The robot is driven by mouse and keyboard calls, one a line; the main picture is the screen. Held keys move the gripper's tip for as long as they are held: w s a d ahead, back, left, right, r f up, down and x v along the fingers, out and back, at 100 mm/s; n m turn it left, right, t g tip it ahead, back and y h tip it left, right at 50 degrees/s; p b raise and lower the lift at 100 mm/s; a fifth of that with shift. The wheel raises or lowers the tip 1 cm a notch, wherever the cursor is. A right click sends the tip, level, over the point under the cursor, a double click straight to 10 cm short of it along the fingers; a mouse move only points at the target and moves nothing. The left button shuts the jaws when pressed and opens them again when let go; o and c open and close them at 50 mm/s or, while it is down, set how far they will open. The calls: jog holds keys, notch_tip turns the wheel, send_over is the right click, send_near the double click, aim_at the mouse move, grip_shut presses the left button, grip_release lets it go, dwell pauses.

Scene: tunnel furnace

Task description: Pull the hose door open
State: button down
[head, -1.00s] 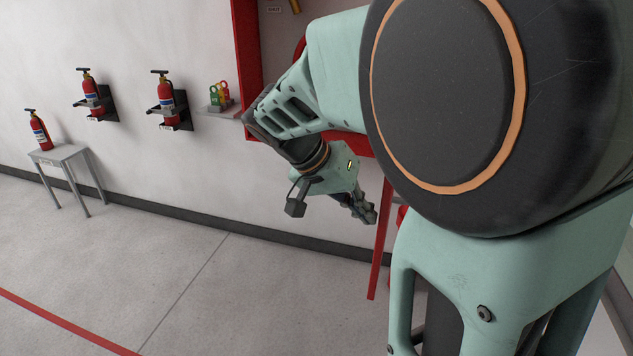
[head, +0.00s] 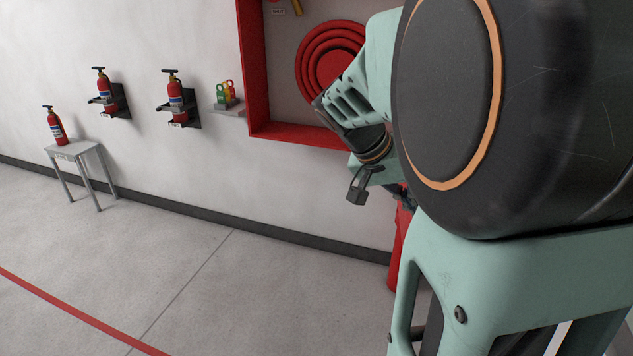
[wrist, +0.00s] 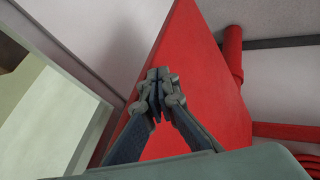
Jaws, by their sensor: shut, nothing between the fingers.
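The hose cabinet (head: 257,85) is a red box on the wall, its front open, with the coiled red hose reel (head: 325,62) inside. A large red panel, seemingly the hose door (wrist: 205,90), fills the middle of the wrist view and stands out from the wall. In the head view it is hidden behind my arm. My gripper (wrist: 157,88) is shut and empty, with its fingertips in front of the red panel. I cannot tell whether they touch it. In the head view the fingertips are hidden behind my arm.
Extinguishers (head: 107,92) (head: 175,95) hang on the wall at left, and another (head: 56,126) stands on a small table (head: 75,150). A small shelf (head: 228,110) holds coloured tags. A red pipe (wrist: 232,50) runs by the wall. The floor at left is clear.

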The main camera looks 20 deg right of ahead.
jog(key=s+d, duration=0.1)
jog(key=d, duration=0.1)
jog(key=s+d, duration=0.1)
jog(key=d, duration=0.1)
jog(key=shift+s, duration=0.35)
jog(key=shift+w+a+f, duration=0.1)
jog(key=shift+a, duration=0.05)
